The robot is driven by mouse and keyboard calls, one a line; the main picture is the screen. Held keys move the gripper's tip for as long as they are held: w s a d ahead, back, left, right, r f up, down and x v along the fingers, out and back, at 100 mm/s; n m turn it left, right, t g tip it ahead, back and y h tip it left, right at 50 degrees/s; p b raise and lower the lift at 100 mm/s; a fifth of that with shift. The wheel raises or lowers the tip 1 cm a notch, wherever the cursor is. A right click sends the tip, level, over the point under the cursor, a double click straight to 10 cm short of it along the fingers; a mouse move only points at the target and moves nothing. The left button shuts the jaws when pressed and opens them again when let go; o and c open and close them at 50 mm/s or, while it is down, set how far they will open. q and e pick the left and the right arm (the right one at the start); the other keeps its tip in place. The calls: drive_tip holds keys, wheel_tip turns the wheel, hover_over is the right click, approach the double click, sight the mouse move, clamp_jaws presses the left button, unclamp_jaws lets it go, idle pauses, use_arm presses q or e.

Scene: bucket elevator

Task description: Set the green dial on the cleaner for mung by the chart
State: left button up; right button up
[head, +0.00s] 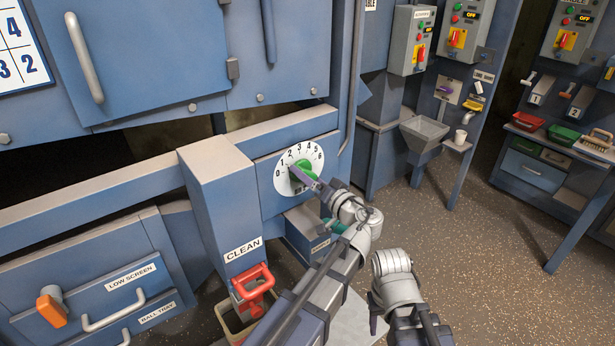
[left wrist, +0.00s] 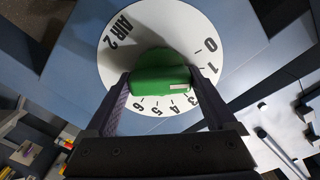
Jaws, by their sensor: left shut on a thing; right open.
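The green dial (head: 301,168) is a bar-shaped knob on a round white scale (head: 284,183) numbered 0 to 6, on a blue panel. My left gripper (head: 306,176) is shut on it. The left wrist view shows the dial (left wrist: 160,72) between both fingers of my left gripper (left wrist: 158,88). The dial's right end, with a small pale mark, lies between the 1 and the 3; a finger covers the scale there. The scale also reads "AIR 2". The chart (head: 20,50) at the top left is cut off; 4, 3 and 2 show. My right gripper's fingers cannot be made out.
A blue post marked CLEAN (head: 220,215) stands left of the scale, with a red handle (head: 254,284) below it. Drawers marked LOW SCREEN (head: 130,280) and BALL TRAY (head: 158,312) are at the lower left. Switch boxes (head: 410,40) and a bench (head: 560,150) are at the right. Speckled floor is open between.

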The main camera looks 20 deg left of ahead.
use_arm(q)
drive_tip(key=c, duration=0.5)
drive_tip(key=m, duration=0.5)
drive_tip(key=o, duration=1.1)
drive_tip(key=shift+s, duration=0.1)
